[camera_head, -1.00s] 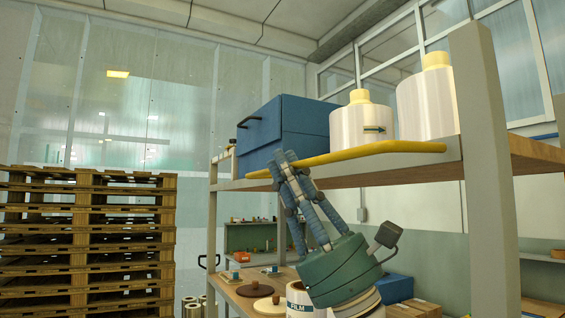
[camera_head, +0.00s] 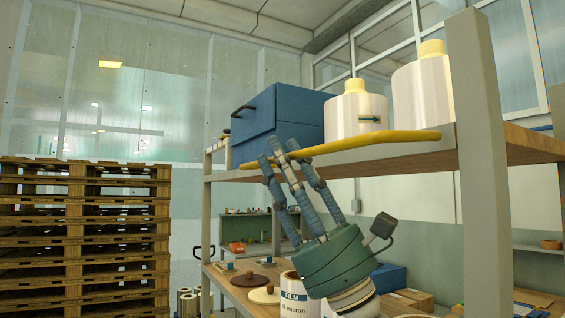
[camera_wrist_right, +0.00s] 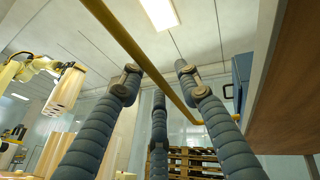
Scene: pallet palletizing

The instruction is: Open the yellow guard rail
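The yellow guard rail (camera_head: 375,142) runs along the front edge of the upper shelf (camera_head: 417,159), below the blue box and the white containers. My right gripper (camera_head: 279,152) reaches up from below to the rail's left part. Its three grey-blue fingers are spread apart. My left gripper is not in view.
A blue box (camera_head: 284,118) and two white containers (camera_head: 356,114) (camera_head: 422,90) stand on the upper shelf. A grey post (camera_head: 481,170) rises at the right. The lower shelf holds a FILM roll (camera_head: 296,296) and lids. Stacked wooden pallets (camera_head: 75,240) stand at the left.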

